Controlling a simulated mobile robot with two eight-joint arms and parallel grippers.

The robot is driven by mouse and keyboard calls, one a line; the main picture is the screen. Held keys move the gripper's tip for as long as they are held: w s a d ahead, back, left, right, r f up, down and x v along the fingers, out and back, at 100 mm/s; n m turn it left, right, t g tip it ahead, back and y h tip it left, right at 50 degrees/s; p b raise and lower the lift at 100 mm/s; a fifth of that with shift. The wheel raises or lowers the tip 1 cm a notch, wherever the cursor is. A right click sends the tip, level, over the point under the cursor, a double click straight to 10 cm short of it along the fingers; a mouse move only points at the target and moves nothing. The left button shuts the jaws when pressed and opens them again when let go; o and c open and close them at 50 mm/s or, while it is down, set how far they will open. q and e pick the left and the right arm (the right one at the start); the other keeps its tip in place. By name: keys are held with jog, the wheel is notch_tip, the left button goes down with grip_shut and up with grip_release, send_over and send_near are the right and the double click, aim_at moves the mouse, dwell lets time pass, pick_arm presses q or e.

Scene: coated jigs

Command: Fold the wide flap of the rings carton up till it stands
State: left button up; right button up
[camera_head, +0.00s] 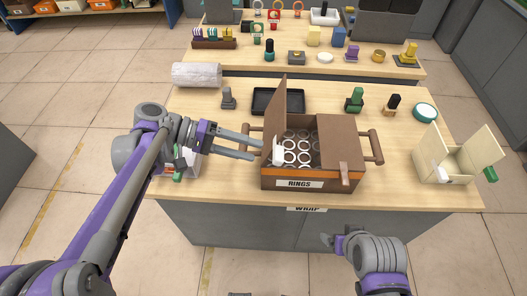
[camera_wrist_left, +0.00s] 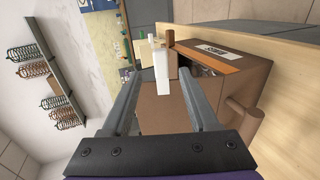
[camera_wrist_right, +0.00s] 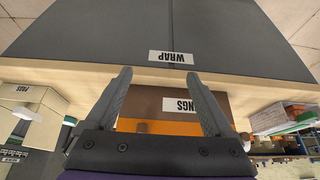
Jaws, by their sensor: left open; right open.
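The brown rings carton (camera_head: 272,179) stands on the near table, with an orange stripe, a RINGS label and side handles. Its tall left flap, which looks like the wide flap (camera_head: 276,112), stands steeply at the left side. A white tab (camera_head: 278,152) shows by its near end, also in the left wrist view (camera_wrist_left: 161,68). The right flap (camera_head: 340,142) lies over the right part of the opening; white rings (camera_head: 303,146) show inside. My left gripper (camera_head: 257,147) is open beside the wide flap; contact is unclear. My right gripper (camera_wrist_right: 160,75) is open and empty before the table front.
A black tray (camera_head: 292,103) and a grey stand (camera_head: 227,99) are behind the carton. A white roll (camera_head: 197,74) lies at back left. Green and black-topped pieces stand at back right. An open cream carton (camera_head: 445,170) stands at the right. Table space between the cartons is clear.

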pick_arm(q)
jog(key=v, duration=0.5)
jog(key=shift+a, duration=0.2)
pick_arm(e)
jog(key=shift+c, duration=0.2)
